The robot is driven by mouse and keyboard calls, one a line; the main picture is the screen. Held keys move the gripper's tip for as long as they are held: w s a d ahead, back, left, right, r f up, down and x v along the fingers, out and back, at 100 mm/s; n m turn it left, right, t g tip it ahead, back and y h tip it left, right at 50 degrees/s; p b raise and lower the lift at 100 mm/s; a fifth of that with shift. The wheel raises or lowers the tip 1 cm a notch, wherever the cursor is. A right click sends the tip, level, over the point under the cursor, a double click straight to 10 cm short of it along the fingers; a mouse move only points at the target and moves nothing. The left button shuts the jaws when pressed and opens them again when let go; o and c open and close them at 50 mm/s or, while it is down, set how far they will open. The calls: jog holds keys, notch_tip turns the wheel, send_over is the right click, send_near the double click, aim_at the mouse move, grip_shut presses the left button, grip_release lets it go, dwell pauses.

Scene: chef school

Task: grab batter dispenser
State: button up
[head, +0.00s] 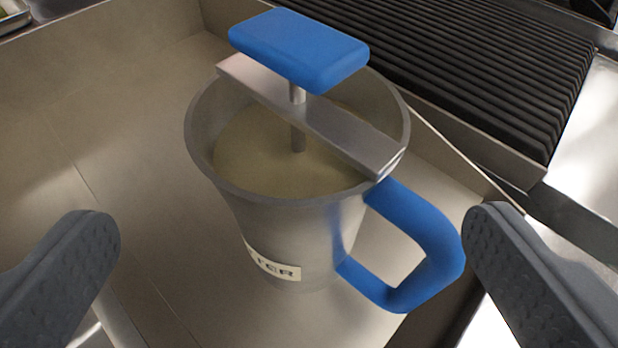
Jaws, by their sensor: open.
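The batter dispenser (285,235) is a grey metal jug standing upright in the middle of the head view. It has a blue plunger knob (300,45) on top, a metal crossbar over its rim and pale batter inside. A blue side handle (440,250) points to the right, and a partly visible label is on its front. My gripper (293,245) is open, with one dark finger at the lower left and the other at the lower right. The dispenser stands between and beyond the fingertips. The right fingertip appears close beside the handle; I cannot tell whether they touch.
The dispenser stands on a flat metal surface (100,130) with raised walls. A black ribbed grill (470,70) lies behind to the right, with a metal edge toward the dispenser. A small tray corner (14,16) shows at the top left. The metal surface left of the dispenser is clear.

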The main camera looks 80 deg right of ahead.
aim_at(292, 172)
jog(key=b+x, duration=0.1)
jog(key=x, duration=0.7)
jog(key=shift+d, duration=0.1)
jog(key=c, duration=1.9)
jog(key=shift+c, duration=0.2)
jog(key=shift+r, duration=0.2)
